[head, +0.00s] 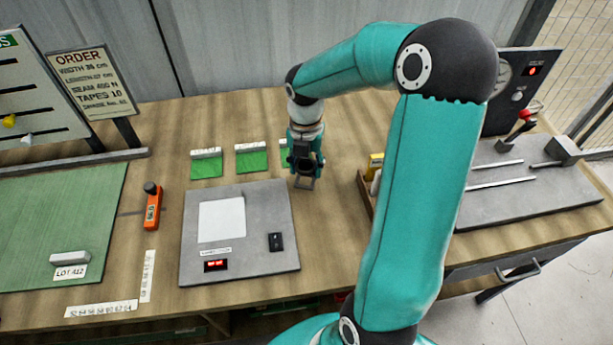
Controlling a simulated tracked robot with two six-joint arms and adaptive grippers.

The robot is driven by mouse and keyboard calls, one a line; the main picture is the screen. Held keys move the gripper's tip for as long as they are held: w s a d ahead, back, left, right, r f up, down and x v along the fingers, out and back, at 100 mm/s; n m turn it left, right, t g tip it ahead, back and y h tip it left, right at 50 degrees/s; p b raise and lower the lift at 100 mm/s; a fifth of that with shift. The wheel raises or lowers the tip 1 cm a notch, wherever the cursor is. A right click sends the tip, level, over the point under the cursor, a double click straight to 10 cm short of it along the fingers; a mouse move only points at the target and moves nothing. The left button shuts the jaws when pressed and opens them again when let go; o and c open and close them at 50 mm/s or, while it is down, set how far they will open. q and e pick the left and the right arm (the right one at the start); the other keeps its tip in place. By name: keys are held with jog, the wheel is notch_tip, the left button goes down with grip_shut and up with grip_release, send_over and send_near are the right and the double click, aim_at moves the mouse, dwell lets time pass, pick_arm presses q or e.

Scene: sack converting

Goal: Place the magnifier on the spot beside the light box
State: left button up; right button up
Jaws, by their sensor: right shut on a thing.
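The light box (268,199) is a flat grey panel on the wooden bench, with a bright white square, a black switch and a small red display. My right gripper (305,172) points down just beyond its far right corner. It is shut on a small dark, frame-like thing, which looks like the magnifier (304,183). The magnifier is low over the bench or touching it; I cannot tell which. The fingers hide part of it. No marked spot beside the light box can be made out. My left gripper is not in view.
Green cards (207,165) lie behind the light box, one partly hidden by my gripper. An orange tool (153,208) and a green mat (95,215) are at the left. A wooden box (364,190) and a grey machine plate (530,195) are at the right.

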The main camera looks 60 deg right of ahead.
aim_at(306, 179)
jog(key=shift+f, duration=2.35)
jog(key=o, duration=1.2)
jog(key=shift+f, duration=0.1)
jog(key=shift+c, duration=0.2)
notch_tip(306, 179, up, 12)
jog(key=shift+f, duration=0.15)
jog(key=shift+r, duration=0.3)
